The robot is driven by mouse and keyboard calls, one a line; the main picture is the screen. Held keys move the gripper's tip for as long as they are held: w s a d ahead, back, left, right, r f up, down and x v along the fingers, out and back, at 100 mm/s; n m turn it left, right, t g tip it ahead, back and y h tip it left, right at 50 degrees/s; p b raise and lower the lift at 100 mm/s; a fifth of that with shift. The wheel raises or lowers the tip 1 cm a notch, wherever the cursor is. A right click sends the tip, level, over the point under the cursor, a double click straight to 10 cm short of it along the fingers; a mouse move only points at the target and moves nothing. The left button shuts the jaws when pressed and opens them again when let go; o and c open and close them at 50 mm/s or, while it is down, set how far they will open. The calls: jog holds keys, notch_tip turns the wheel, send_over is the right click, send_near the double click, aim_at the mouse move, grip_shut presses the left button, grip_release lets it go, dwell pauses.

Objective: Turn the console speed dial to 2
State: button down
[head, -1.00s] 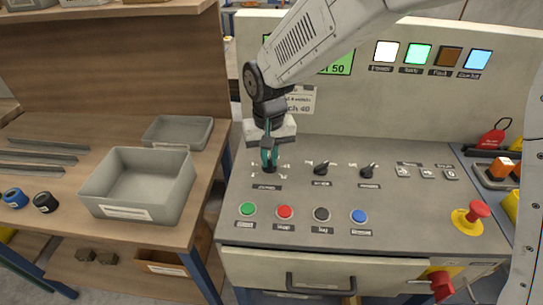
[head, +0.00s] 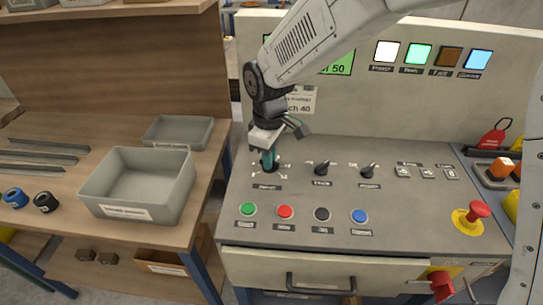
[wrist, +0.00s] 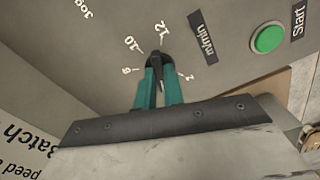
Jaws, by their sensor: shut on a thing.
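The speed dial (wrist: 158,60) is a black knob, the leftmost of three on the console's sloped panel. In the wrist view, numbers such as 8, 10, 12 and what looks like a 2 ring it, beside an "m/min" label. My gripper (wrist: 158,86) has its teal fingers closed on the knob from both sides. In the head view my gripper (head: 268,160) comes down onto the dial from above and hides most of it. The direction of the dial's pointer cannot be clearly read.
Two more black knobs (head: 321,168) (head: 368,171) stand to the right. Green (head: 248,209), red (head: 285,212), black and blue buttons line the front. A red emergency button (head: 479,209) is at the right. A grey bin (head: 138,208) stands on the left bench.

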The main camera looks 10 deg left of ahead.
jog(key=n, duration=0.5)
jog(key=shift+n, duration=0.3)
jog(key=n, duration=0.5)
dwell(0.4)
jog(key=c, duration=1.5)
grip_release()
jog(key=shift+r, duration=0.1)
notch_tip(320, 180, up, 8)
jog(key=shift+f, duration=0.15)
